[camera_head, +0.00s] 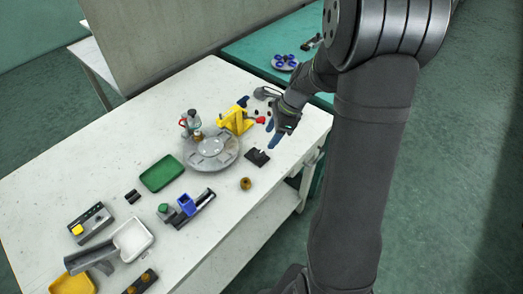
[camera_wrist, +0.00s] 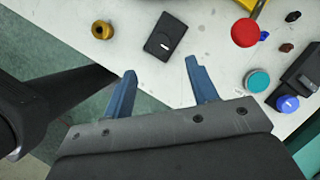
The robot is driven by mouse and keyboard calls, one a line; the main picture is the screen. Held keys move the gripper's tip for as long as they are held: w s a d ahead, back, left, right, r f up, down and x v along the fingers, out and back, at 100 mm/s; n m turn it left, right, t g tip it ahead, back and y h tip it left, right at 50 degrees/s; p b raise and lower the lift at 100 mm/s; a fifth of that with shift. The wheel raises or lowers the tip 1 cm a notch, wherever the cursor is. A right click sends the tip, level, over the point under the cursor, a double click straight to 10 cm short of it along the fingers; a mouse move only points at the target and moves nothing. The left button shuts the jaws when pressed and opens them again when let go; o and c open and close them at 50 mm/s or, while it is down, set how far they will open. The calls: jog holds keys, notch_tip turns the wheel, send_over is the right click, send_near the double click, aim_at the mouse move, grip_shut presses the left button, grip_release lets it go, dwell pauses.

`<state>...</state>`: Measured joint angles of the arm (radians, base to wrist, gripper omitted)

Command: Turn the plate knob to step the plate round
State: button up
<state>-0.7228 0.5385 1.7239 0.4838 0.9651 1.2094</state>
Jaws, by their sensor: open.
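The round grey plate (camera_head: 224,160) lies on the white table, with several recesses around its rim. A small flat black block (camera_head: 257,157) sits just right of the plate; in the wrist view (camera_wrist: 160,45) a thin pale mark shows on its top. It may be the plate knob, but I cannot tell for sure. My gripper (camera_head: 271,133) is open, with its blue fingers apart and nothing between them. In the wrist view the fingertips (camera_wrist: 160,68) point toward the black block and are short of it. Nothing hides the block there.
A yellow press (camera_head: 236,120) with a red ball (camera_wrist: 245,33) stands behind the plate. A brass ring (camera_head: 245,183) lies near the front right edge. A teal disc (camera_wrist: 257,80) and a blue knob (camera_wrist: 288,103) are right of my fingers. A green tray (camera_head: 161,173) lies left.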

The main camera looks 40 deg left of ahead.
aim_at(260, 153)
jog(key=x, duration=0.8)
jog(key=shift+s+a+f, duration=0.1)
jog(key=shift+f, duration=0.25)
jog(key=c, duration=1)
